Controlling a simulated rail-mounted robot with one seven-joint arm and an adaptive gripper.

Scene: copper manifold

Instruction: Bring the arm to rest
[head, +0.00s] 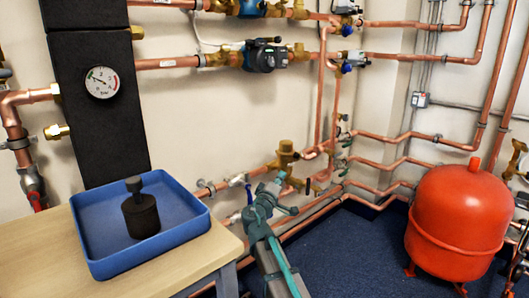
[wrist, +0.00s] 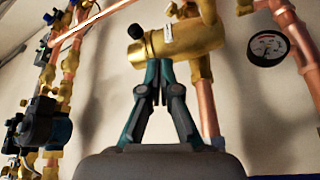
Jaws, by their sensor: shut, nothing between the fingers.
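My gripper (wrist: 159,70) is shut and empty in the wrist view, its two dark teal fingers together at the tips. In that view the fingertips overlap the lower edge of a brass fitting (wrist: 190,40); I cannot tell whether they touch it. In the head view my grey and teal arm (head: 265,232) reaches up from the bottom centre, in front of the copper pipes low on the wall. The fingertips are hard to make out there.
A blue tray (head: 88,238) with a dark knobbed cylinder (head: 141,215) stands on a wooden table (head: 190,262) at left. A red tank (head: 462,222) stands at right. A gauge (head: 102,82) and copper pipes line the wall. Blue floor (head: 350,250) is clear between arm and tank.

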